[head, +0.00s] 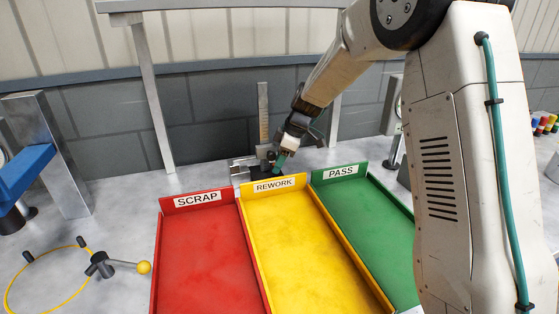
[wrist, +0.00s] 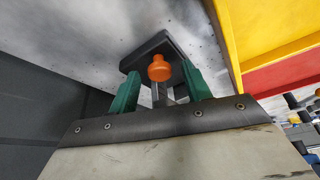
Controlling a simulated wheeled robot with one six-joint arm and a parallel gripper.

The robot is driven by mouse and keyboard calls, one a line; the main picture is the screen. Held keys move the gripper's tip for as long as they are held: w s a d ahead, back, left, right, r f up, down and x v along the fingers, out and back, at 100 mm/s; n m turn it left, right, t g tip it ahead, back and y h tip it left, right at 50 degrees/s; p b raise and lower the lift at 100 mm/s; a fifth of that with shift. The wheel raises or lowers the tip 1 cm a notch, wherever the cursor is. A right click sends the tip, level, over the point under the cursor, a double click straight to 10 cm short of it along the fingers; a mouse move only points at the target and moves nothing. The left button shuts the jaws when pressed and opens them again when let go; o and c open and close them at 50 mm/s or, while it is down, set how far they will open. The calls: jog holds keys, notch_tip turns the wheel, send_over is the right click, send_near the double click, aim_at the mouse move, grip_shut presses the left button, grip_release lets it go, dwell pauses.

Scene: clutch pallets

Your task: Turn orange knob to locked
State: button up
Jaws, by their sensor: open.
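In the head view my gripper (head: 280,160) reaches down behind the yellow REWORK tray, and the knob is hidden there. The knob's locked or unlocked position cannot be read.
Red SCRAP (head: 205,255), yellow REWORK (head: 300,235) and green PASS (head: 372,215) trays stand in front of my gripper. A metal upright scale (head: 263,112) rises just behind it. A yellow-ball lever (head: 143,267) is at lower left.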

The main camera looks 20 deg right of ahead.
jog(key=c, duration=1)
jog(key=shift+m+t, duration=0.3)
jog(key=shift+m, duration=0.5)
jog(key=o, duration=1)
jog(key=v, duration=0.8)
